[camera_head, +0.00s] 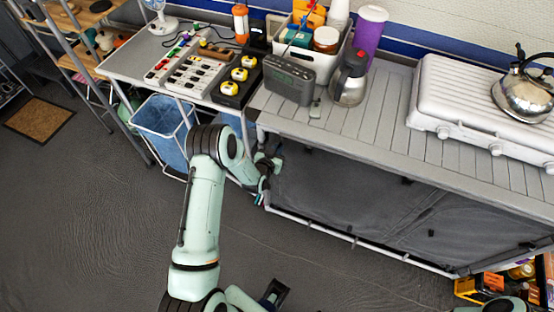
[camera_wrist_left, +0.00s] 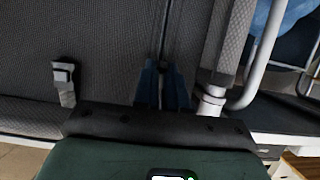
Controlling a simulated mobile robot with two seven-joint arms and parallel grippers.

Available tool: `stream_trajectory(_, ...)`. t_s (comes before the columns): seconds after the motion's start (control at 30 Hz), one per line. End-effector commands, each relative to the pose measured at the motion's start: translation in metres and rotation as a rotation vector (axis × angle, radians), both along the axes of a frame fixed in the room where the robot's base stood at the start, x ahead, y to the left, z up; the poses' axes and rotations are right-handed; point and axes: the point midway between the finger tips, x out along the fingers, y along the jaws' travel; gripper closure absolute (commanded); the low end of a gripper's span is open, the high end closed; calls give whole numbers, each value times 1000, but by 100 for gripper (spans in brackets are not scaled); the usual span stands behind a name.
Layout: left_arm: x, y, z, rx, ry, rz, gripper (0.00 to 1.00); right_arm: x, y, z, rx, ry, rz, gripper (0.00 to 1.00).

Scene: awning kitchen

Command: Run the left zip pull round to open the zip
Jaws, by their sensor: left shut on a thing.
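My left gripper (camera_head: 267,172) is at the left end of the dark grey fabric front (camera_head: 340,195) under the slatted counter. In the left wrist view its two blue fingertips (camera_wrist_left: 163,78) are close together at the lower end of a dark upright zip line (camera_wrist_left: 166,30) in the fabric (camera_wrist_left: 90,35). The fingers are shut on the left zip pull, which they mostly hide. The fabric beside the zip looks closed.
A pale upright post (camera_wrist_left: 212,100) stands close right of the fingers in the left wrist view. A grey buckle tab (camera_wrist_left: 64,78) hangs to their left. A blue bin (camera_head: 160,130) stands left of the counter. A kettle (camera_head: 525,90) and a flask (camera_head: 349,78) stand on top.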

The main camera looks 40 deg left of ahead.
Motion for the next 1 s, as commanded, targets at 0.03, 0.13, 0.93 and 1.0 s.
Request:
stream_trajectory(0.03,0,0,9,1,-2,1,100,0,0,0,0,0,0,57)
stream_trajectory(0.13,0,0,19,0,0,1,100,0,0,0,0,0,0,57)
stream_trajectory(0.93,1,0,30,1,-3,0,63,0,0,0,0,0,0,57)
stream_trajectory(1.0,1,0,30,0,-2,0,63,0,0,0,0,0,0,57)
